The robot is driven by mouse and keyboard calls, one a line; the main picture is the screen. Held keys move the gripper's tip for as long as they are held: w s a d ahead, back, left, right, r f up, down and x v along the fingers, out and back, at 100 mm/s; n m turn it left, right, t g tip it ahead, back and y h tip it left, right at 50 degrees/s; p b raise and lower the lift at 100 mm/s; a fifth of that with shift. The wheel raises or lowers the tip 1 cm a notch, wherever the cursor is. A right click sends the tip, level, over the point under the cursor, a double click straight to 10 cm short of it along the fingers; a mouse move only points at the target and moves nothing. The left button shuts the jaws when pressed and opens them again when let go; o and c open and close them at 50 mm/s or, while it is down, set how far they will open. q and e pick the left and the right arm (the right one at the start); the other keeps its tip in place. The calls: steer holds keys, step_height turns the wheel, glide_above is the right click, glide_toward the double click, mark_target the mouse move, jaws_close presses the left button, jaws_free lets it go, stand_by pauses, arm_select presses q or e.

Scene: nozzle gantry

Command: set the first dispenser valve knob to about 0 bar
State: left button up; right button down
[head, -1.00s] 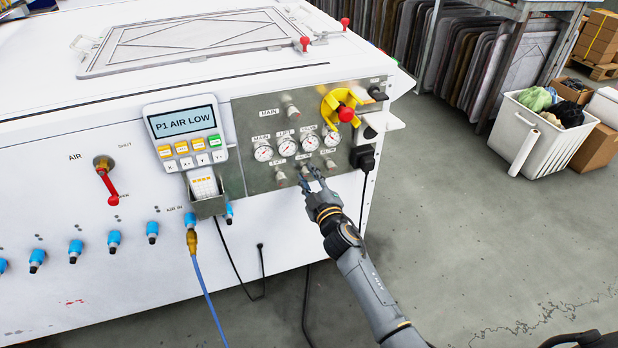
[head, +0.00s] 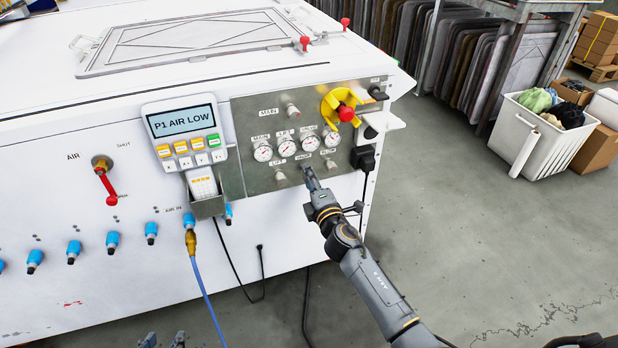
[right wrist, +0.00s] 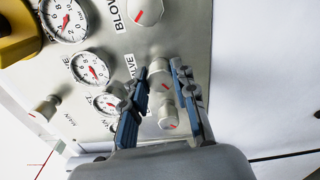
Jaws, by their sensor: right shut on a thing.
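The valve knob (right wrist: 161,70), a grey cylinder with a red mark, sits on the metal panel (head: 245,115). My right gripper (head: 307,176) is at this knob, and its blue-grey fingers close on the knob's two sides in the right wrist view (right wrist: 160,76). The fingers partly cover the knob and its label. The valve gauge (head: 310,143) is above it; it also shows in the right wrist view (right wrist: 90,68), its red needle too small to read exactly. Fingertips of my left gripper (head: 164,341) show apart at the bottom edge.
The lift knob (head: 280,177) and blow knob (head: 330,164) flank the valve knob closely. A red emergency button (head: 346,114) on yellow is above right. A black plug (head: 364,158) with a cable is right of the knobs.

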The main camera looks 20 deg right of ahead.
steer(key=shift+f+n, duration=0.1)
steer(key=shift+n, duration=0.6)
steer(key=c, duration=1.1)
jaws_free()
steer(key=shift+o, duration=0.2)
steer(key=s, duration=1.2)
steer(key=shift+d, duration=0.2)
